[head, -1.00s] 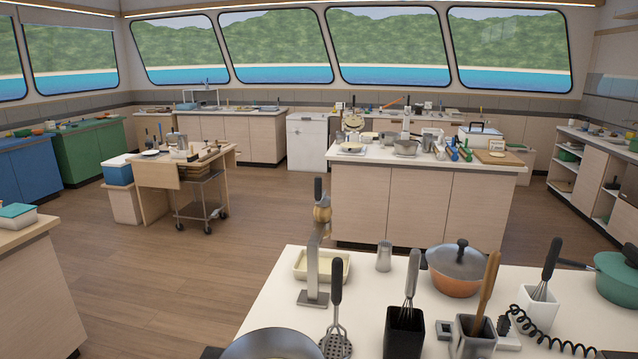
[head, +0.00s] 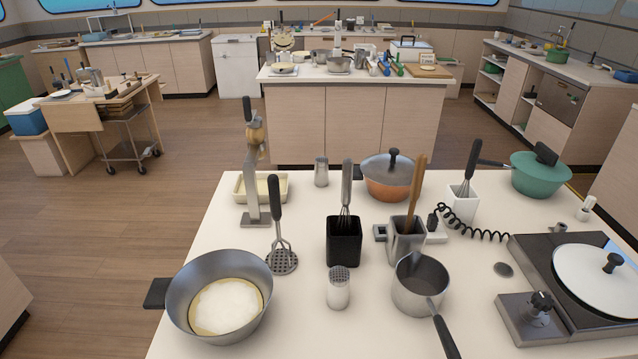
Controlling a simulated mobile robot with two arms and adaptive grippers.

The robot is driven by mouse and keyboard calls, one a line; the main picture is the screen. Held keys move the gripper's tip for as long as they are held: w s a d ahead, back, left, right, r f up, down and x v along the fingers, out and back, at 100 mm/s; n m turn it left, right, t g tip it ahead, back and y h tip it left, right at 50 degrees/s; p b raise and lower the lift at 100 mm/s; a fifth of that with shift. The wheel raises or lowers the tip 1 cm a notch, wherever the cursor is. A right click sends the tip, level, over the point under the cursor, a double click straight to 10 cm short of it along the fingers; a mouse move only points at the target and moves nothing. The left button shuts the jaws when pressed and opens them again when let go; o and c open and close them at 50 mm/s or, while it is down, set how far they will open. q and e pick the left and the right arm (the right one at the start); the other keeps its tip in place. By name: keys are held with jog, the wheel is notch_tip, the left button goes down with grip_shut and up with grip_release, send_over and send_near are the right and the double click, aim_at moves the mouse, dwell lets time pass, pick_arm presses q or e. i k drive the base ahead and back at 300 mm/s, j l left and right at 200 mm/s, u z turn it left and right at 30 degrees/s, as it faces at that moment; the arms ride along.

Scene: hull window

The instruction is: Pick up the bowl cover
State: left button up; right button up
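I cannot tell for certain which thing is the bowl cover. A grey domed lid (head: 385,168) with a black knob sits on an orange pot (head: 392,191) at the back middle of the near white counter. A white round lid (head: 590,280) with a black knob lies on a dark cooking plate (head: 545,255) at the right edge, partly cut off by the frame. A grey metal bowl (head: 180,285) with a dark handle stands uncovered at the front left, with a pale round content inside. Neither gripper is in view.
On the near counter (head: 225,220) stand a grey saucepan (head: 418,295), a black utensil holder (head: 344,245), a shaker (head: 338,290), a tray (head: 270,190), an upright metal stand (head: 254,170) and a green pot (head: 540,178). Open wooden floor (head: 90,240) lies to the left.

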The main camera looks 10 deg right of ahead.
aim_at(601, 278)
jog(key=z, duration=2.1)
jog(key=u, duration=2.5)
jog(key=z, duration=2.5)
